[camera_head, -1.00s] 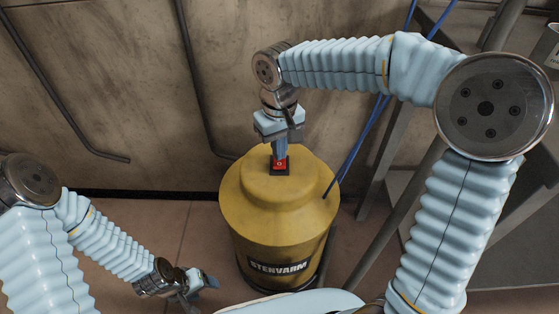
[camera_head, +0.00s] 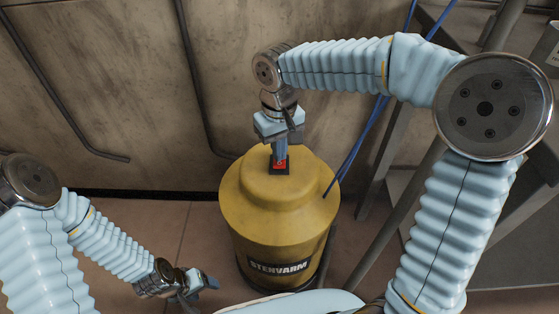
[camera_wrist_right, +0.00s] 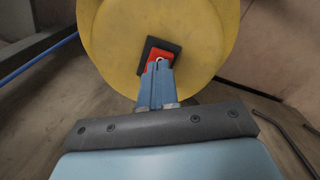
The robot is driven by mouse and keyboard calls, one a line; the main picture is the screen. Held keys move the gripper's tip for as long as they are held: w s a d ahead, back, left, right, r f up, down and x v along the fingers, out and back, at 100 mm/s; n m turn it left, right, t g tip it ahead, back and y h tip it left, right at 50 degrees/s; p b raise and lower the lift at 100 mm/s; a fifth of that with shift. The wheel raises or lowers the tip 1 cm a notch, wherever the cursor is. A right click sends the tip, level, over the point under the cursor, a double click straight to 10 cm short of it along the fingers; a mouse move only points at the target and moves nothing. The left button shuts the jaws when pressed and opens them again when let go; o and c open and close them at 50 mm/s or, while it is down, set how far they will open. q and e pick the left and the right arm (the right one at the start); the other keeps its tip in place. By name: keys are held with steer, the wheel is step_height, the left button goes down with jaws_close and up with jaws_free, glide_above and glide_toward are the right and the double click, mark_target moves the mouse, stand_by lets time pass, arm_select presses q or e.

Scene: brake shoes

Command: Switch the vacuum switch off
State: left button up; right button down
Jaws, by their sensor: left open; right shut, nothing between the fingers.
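The vacuum switch (camera_head: 280,167) is a red rocker in a dark square base on top of the yellow vacuum drum (camera_head: 278,215). It also shows in the right wrist view (camera_wrist_right: 153,64), with a white mark partly covered by my fingertips. My right gripper (camera_head: 280,156) is shut and empty, pointing down with its fingertips at the switch. In the right wrist view the closed fingers (camera_wrist_right: 157,72) overlap the lower part of the red rocker; I cannot tell if they touch it. My left gripper (camera_head: 200,288) is open and empty, low at the left, away from the drum.
Blue hoses (camera_head: 358,150) run up from the drum's right side. A grey metal frame (camera_head: 395,165) stands at the right. A wall with dark pipes (camera_head: 200,90) is behind. Floor (camera_head: 150,220) left of the drum is clear.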

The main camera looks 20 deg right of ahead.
steer(key=shift+f+b, duration=0.65)
steer(key=shift+f, duration=0.35)
stand_by(0.4)
step_height(320, 180, up, 3)
steer(key=p, duration=0.3)
steer(key=shift+r, duration=0.1)
step_height(320, 180, up, 4)
steer(key=p, duration=0.3)
